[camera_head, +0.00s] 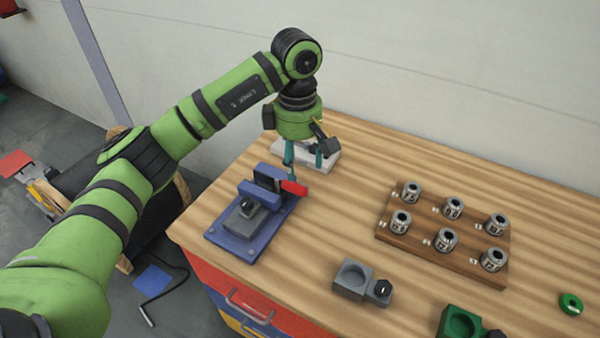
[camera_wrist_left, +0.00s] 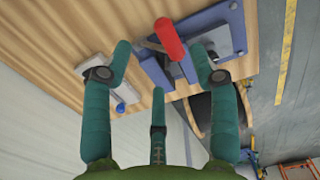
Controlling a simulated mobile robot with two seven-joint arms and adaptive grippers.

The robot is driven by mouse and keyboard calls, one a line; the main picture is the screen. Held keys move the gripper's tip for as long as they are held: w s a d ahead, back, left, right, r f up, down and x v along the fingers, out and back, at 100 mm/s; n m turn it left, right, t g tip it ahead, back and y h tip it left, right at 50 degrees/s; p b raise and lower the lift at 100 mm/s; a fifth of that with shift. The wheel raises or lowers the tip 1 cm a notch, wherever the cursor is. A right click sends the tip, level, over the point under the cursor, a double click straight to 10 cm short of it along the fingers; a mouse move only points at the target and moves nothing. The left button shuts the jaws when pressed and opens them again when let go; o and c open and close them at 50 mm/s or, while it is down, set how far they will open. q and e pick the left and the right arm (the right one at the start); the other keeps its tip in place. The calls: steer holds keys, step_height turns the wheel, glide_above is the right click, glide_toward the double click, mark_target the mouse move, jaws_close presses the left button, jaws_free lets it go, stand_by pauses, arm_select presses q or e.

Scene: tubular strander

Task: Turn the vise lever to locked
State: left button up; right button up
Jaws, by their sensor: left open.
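The blue vise (camera_head: 222,238) sits at the table's left corner with a grey block (camera_head: 244,217) on its base. Its lever has a red handle (camera_head: 293,187) that sticks out to the right at the vise's back end. The red handle also shows in the left wrist view (camera_wrist_left: 169,39), between and beyond the fingertips. My left gripper (camera_head: 305,172) points down just above and behind the red handle. Its teal fingers are spread, with nothing held; they also show in the left wrist view (camera_wrist_left: 160,52). Whether a finger touches the handle cannot be told. My right gripper is not in view.
A white device (camera_head: 325,160) stands behind my left gripper, close to its fingers. A wooden rack (camera_head: 465,263) with several metal collars is at right. A grey fixture (camera_head: 352,280) and a green one (camera_head: 460,322) stand near the front edge. The table between vise and rack is clear.

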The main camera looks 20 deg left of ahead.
mark_target(302, 191)
arm_select(q)
steer(key=shift+a, duration=0.4)
step_height(302, 191, down, 6)
steer(key=p, duration=0.3)
steer(key=shift+s+r, duration=0.15)
steer(key=shift+d+f, duration=0.1)
steer(key=shift+f, duration=0.4)
jaws_close()
